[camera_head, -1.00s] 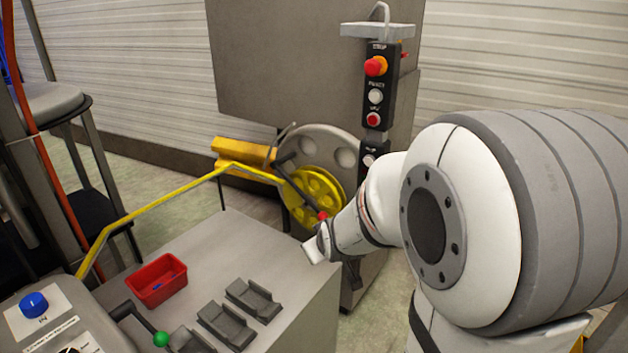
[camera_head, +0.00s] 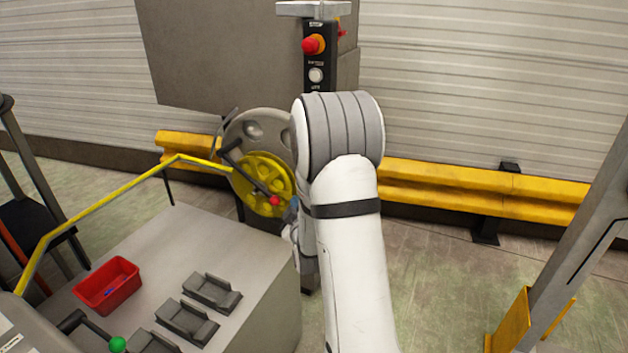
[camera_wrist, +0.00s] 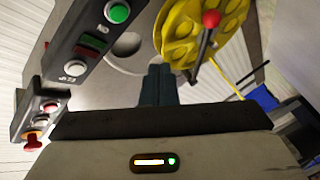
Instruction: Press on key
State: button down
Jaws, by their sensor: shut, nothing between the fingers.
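A black control column (camera_head: 318,70) with a red stop knob (camera_head: 313,44) and a white button (camera_head: 316,75) stands at the back in the head view. My arm hides its lower part. The wrist view shows a black button panel (camera_wrist: 90,48), tilted, with a green button (camera_wrist: 118,12) and a white button (camera_wrist: 68,70). I cannot read which is the on key. My gripper (camera_wrist: 157,70) is shut and empty, with its dark fingers pointing up in the wrist view. They appear right of the panel and below the green button, apart from it in the picture. In the head view the gripper is mostly hidden.
A yellow wheel (camera_head: 262,182) with a red-tipped lever is left of my arm. A grey bench (camera_head: 235,255) carries a red bin (camera_head: 108,286) and several dark holders. A yellow rail (camera_head: 450,178) runs along the back wall.

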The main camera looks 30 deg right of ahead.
jog(key=w+d+p, duration=0.1)
jog(key=w+d, duration=0.4)
jog(key=d, duration=0.2)
jog(key=shift+w, duration=0.2)
dwell(0.4)
jog(key=shift+w+d+b, duration=0.5)
jog(key=shift+d+b, duration=0.15)
jog(key=shift+b, duration=0.15)
dwell(2.5)
dwell(0.3)
jog(key=shift+s+a+b, duration=0.55)
jog(key=shift+a+b, duration=0.1)
jog(key=shift+a, duration=0.05)
